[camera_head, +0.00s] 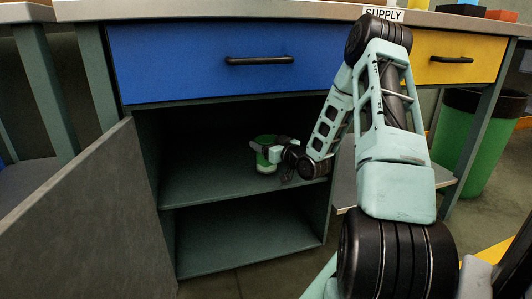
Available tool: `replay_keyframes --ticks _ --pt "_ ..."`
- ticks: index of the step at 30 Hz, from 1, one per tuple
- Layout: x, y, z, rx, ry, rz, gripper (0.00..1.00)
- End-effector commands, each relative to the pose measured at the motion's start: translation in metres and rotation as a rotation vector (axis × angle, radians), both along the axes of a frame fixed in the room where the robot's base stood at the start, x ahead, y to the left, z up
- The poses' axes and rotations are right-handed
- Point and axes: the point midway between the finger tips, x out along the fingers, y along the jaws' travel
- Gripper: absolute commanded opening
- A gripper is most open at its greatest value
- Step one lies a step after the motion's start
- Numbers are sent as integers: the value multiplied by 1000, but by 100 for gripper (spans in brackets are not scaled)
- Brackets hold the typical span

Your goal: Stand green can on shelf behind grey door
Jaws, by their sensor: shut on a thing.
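The green can (265,148) is upright inside the open cabinet, at or just above the middle shelf (215,185). My gripper (267,157) is shut on the can, reaching in from the right, and its fingers cover part of the can. I cannot tell whether the can's base touches the shelf. The grey door (85,205) stands swung open at the left of the cabinet.
A blue drawer (200,60) is shut above the cabinet opening, and a yellow drawer (455,60) is at the right. The lower compartment (245,240) looks empty. The shelf left of the can is clear. A green bin (475,140) stands at the right.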

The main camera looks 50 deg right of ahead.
Motion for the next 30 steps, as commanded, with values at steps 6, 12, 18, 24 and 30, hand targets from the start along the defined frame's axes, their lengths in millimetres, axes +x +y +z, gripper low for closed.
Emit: replay_keyframes --ticks 6,12,18,24,30 --pt "0 0 -12 -1 -2 0 48" --pt "0 0 -15 -1 -1 0 48" --pt "0 0 -15 0 0 0 96" --pt "0 0 -14 0 -1 0 96" --pt "-16 2 -11 2 3 -1 96"
